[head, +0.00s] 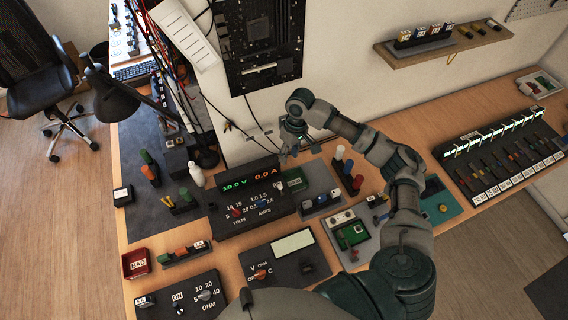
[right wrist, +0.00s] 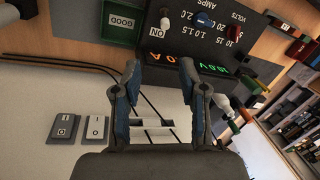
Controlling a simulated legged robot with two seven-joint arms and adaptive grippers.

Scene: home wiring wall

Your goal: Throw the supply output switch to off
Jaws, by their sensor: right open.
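The supply (head: 250,200) is a black box on the bench with a lit display reading 10.0 V and 0.0 A, and red and blue knobs. It also shows upside down in the right wrist view (right wrist: 200,45). Its output switch, a small pale lever (right wrist: 165,22), sits beside an ON label near the box's edge. Its exact tilt is too small to tell. My right gripper (head: 297,153) is above and behind the supply's right end. In the right wrist view, its fingers (right wrist: 158,65) are apart and empty, short of the switch. My left gripper is out of view.
A green GOOD bin (right wrist: 122,22) stands beside the supply. Two labelled plates (right wrist: 79,130) are on the pale wall. A black lamp (head: 120,100) and white bottle (head: 196,174) stand left of the supply. A meter (head: 285,262) lies in front.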

